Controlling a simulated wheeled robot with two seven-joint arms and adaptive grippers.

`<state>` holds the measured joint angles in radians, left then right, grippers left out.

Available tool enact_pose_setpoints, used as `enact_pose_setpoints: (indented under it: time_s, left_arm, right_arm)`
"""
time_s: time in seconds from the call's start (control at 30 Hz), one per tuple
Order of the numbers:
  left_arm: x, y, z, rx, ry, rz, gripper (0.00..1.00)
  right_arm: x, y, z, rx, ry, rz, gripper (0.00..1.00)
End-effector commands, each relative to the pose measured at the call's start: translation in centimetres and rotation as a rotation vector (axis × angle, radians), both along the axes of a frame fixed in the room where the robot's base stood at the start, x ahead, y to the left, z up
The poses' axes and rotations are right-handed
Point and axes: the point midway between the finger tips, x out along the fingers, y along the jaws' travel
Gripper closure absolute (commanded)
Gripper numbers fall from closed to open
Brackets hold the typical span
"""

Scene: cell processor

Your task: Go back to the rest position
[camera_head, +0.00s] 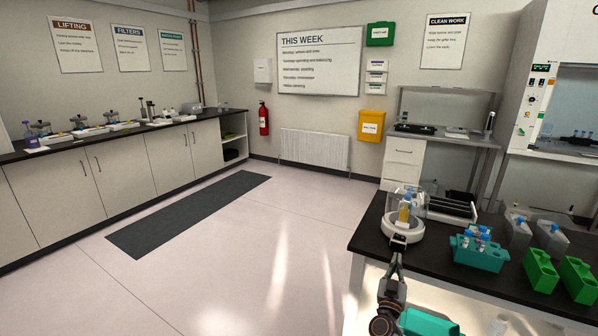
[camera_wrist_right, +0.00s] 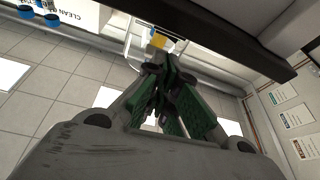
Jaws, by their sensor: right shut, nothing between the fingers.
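My right gripper (camera_head: 397,262) is at the front left edge of the dark bench, in front of and a little below the round white device. In the right wrist view its fingers (camera_wrist_right: 158,75) are shut with their tips together and hold nothing. The wrist view looks up past the underside of the bench's dark edge. My left gripper is not in the head view.
The dark bench (camera_head: 372,240) bears a white device (camera_head: 404,230) with a clear cover, a teal rack (camera_head: 478,255) with tubes, and green holders (camera_head: 540,272). The floor (camera_head: 250,260) left of the bench is clear. A dark mat (camera_head: 185,213) lies by the left counter.

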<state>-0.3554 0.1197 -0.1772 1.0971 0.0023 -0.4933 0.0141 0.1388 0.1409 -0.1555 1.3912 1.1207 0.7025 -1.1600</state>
Motion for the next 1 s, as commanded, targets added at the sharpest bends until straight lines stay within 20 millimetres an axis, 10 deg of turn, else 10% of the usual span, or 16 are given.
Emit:
enact_pose_setpoints:
  time_s: [0.57,1.0]
  left_arm:
    - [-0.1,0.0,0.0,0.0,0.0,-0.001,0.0]
    - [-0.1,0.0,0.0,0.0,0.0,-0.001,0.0]
  right_arm:
    - [2.9,6.9,-4.3,0.299,0.088,0.419,1.0]
    - [2.2,12.0,-15.0,0.408,0.474,0.609,1.0]
